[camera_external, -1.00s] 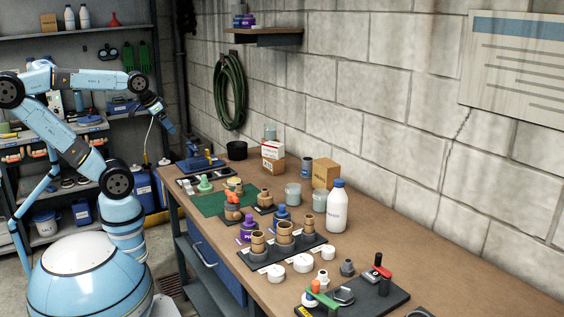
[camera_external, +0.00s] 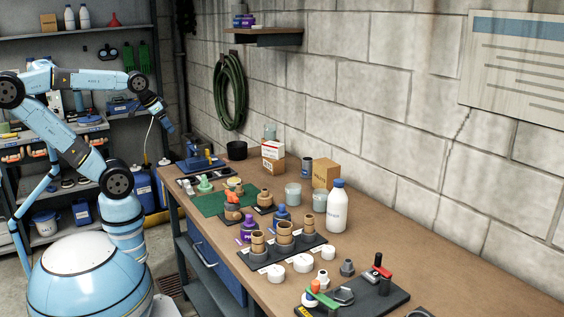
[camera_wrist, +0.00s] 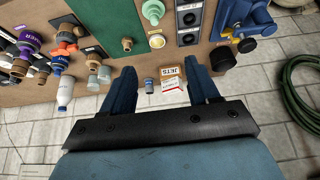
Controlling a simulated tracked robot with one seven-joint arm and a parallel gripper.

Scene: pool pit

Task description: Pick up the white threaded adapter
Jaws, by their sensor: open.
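A small white piece, apparently the white threaded adapter (camera_external: 323,278), stands on the near part of the workbench, right of two white round caps and left of a grey fitting. I cannot make it out in the wrist view. My gripper (camera_external: 169,126) is held up beyond the far left end of the bench, well away from the adapter. In the wrist view my gripper (camera_wrist: 160,76) is open, with its two blue fingers apart and nothing between them.
A black rack with brown fittings (camera_external: 284,234), a white bottle (camera_external: 337,207) and a tool board (camera_external: 372,295) stand around the adapter. A block wall borders the bench (camera_external: 415,245). The bench's right side has bare room. A green hose (camera_external: 229,91) hangs behind.

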